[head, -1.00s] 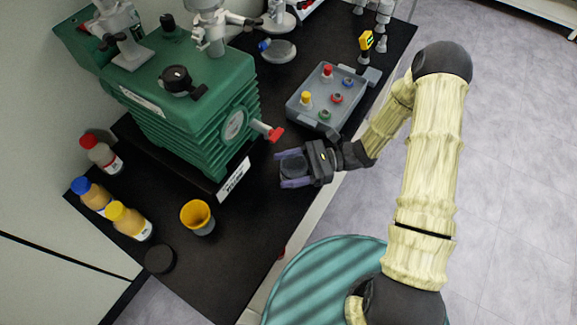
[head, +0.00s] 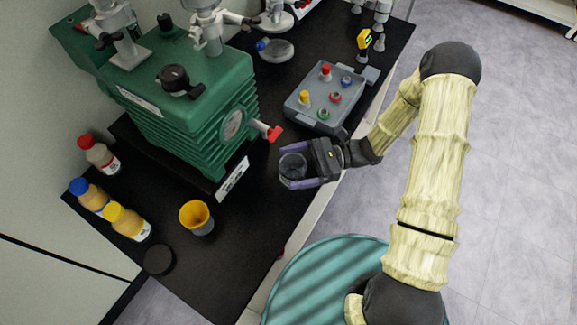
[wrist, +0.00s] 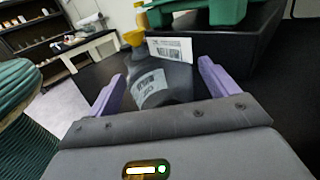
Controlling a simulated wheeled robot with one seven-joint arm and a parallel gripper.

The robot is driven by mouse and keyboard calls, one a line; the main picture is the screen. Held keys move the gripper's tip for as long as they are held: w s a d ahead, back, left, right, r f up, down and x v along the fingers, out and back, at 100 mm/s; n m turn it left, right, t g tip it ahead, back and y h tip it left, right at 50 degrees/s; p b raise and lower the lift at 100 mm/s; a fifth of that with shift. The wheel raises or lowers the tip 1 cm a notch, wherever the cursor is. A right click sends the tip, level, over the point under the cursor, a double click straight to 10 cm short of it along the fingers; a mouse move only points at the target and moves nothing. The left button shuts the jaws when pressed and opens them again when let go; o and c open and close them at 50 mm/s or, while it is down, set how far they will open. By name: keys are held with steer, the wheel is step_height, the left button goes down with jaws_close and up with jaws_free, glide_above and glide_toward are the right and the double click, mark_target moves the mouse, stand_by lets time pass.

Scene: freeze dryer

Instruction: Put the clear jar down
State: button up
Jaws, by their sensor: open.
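The clear jar (head: 292,166) is see-through and dark against the black bench top. It appears upright on the bench near its front edge. In the wrist view the jar (wrist: 172,85) shows a white label facing me. My gripper (head: 290,170) is open, with its two purple fingers on either side of the jar. The wrist view shows my gripper (wrist: 160,78) with narrow gaps between the fingers and the jar. The jar's base is hidden in the wrist view.
The green freeze dryer (head: 190,110) with a red-tipped valve (head: 273,132) stands behind the jar. A yellow funnel cup (head: 196,216), black lid (head: 159,260) and several bottles stand left.

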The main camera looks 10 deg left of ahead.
steer(key=b+v, duration=0.1)
steer(key=v, duration=0.9)
steer(key=shift+s, duration=0.1)
steer(key=shift+s, duration=0.1)
steer(key=s+d+r+n+t+h, duration=0.25)
steer(key=s+d+n+h, duration=0.35)
steer(key=h, duration=0.5)
steer(key=d+r+n+t+h, duration=0.5)
steer(key=r+n+t, duration=0.2)
steer(key=shift+r+h, duration=0.3)
steer(key=shift+r, duration=0.1)
